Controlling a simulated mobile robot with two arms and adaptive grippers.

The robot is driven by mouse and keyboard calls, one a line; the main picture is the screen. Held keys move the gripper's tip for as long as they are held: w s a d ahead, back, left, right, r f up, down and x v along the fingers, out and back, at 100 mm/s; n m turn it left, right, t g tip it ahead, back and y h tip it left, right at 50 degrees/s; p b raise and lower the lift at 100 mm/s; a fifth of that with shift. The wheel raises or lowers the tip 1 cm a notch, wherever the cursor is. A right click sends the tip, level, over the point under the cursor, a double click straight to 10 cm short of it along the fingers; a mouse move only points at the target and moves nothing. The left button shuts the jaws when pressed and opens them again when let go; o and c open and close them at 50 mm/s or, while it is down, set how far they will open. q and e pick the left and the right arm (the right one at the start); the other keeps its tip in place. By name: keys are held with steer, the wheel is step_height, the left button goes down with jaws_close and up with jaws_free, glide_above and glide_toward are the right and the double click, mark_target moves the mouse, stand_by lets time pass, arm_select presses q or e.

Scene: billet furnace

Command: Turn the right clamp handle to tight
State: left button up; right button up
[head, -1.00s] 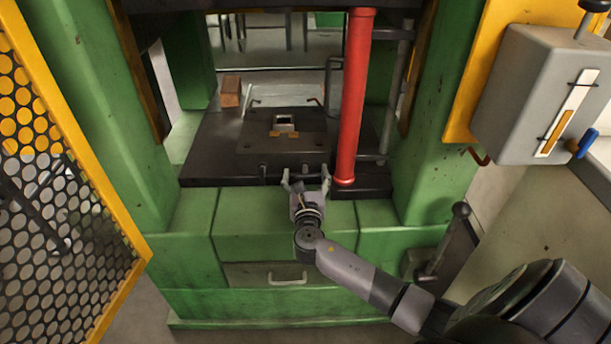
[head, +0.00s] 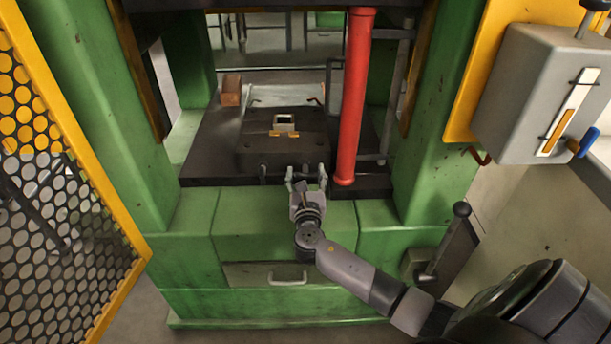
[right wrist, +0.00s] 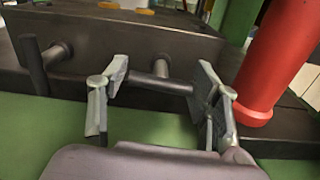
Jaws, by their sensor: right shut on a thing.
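My right gripper (head: 306,176) is at the front face of the dark die block (head: 255,155) and reaches it from below. In the right wrist view, its two fingers (right wrist: 160,80) stand apart with the right clamp handle (right wrist: 150,80) between them. That handle is a dark bar lying roughly level on a short round shaft, and its ends are at the fingers. The left clamp handle (right wrist: 32,65) stands near upright to the left, outside the fingers. In the head view the right handle is mostly hidden by the gripper. My left gripper is not in view.
A red column (head: 355,100) rises close to the right of the gripper. Green press posts (head: 435,150) flank the bed. A yellow mesh guard (head: 60,180) is at left, a grey control box (head: 535,95) at right.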

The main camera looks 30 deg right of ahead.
steer(key=shift+f+m, duration=0.1)
steer(key=shift+m, duration=0.2)
steer(key=m+b, duration=0.2)
steer(key=m, duration=0.3)
steer(key=shift+f, duration=0.1)
steer(key=m+b, duration=0.2)
steer(key=m, duration=0.2)
steer(key=shift+m, duration=0.4)
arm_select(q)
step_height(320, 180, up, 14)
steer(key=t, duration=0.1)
arm_select(e)
steer(key=shift+m+b, duration=0.35)
steer(key=shift+m, duration=0.15)
steer(key=m+b, duration=0.1)
steer(key=m, duration=0.2)
steer(key=shift+m+b, duration=0.65)
steer(key=shift+m, duration=0.45)
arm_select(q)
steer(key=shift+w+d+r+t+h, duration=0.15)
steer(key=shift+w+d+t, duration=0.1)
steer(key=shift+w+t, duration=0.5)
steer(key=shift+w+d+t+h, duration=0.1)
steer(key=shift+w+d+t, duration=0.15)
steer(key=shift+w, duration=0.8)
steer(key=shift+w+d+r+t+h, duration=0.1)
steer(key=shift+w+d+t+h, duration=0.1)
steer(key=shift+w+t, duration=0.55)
arm_select(e)
steer(key=shift+m, duration=0.4)
